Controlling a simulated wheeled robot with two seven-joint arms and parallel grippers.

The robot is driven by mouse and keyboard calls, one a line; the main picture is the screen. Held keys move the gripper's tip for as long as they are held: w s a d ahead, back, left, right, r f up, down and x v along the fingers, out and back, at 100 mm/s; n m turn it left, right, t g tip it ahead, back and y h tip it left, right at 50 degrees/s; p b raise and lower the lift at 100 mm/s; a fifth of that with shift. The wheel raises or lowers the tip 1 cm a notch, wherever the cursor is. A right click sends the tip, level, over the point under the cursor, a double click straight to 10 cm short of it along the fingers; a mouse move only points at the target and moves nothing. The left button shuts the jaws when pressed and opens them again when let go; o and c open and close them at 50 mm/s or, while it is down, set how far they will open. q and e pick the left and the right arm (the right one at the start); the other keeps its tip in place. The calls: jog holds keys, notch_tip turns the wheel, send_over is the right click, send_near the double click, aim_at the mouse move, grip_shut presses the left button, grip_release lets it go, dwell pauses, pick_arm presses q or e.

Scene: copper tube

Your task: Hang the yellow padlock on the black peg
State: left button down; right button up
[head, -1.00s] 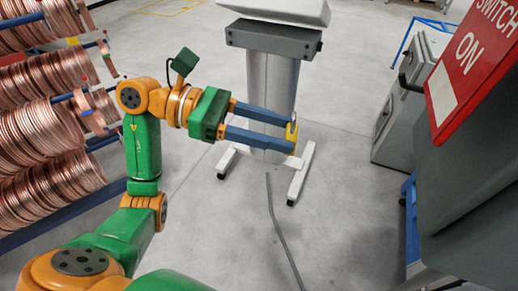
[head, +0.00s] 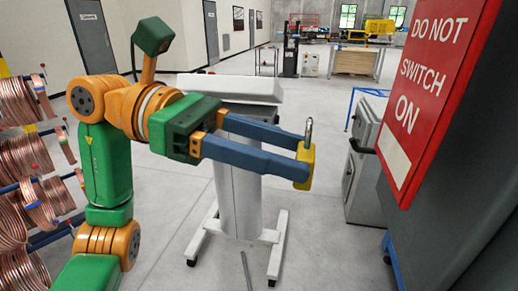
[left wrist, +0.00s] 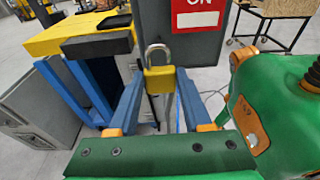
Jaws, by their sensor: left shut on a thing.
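The yellow padlock (head: 304,170) is held upright at the tips of my left gripper (head: 299,163), with its metal shackle pointing up. The gripper's two blue fingers are shut on the padlock's yellow body. The left wrist view also shows the padlock (left wrist: 160,80) between the fingertips, its shackle open to view above them. A dark panel with a red sign lies beyond it there. My right gripper is not in view.
A dark cabinet (head: 450,190) with a red "DO NOT SWITCH ON" sign (head: 432,85) stands at the right. A white pedestal (head: 240,190) stands behind my left gripper. Copper coils (head: 25,190) hang at the left. Grey floor shows between pedestal and cabinet.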

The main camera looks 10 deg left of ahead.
pick_arm(q)
jog(key=b+x, duration=0.1)
jog(key=x, duration=0.5)
dwell(0.3)
dwell(0.5)
jog(key=shift+c, duration=1.3)
grip_release()
jog(key=shift+f, duration=0.1)
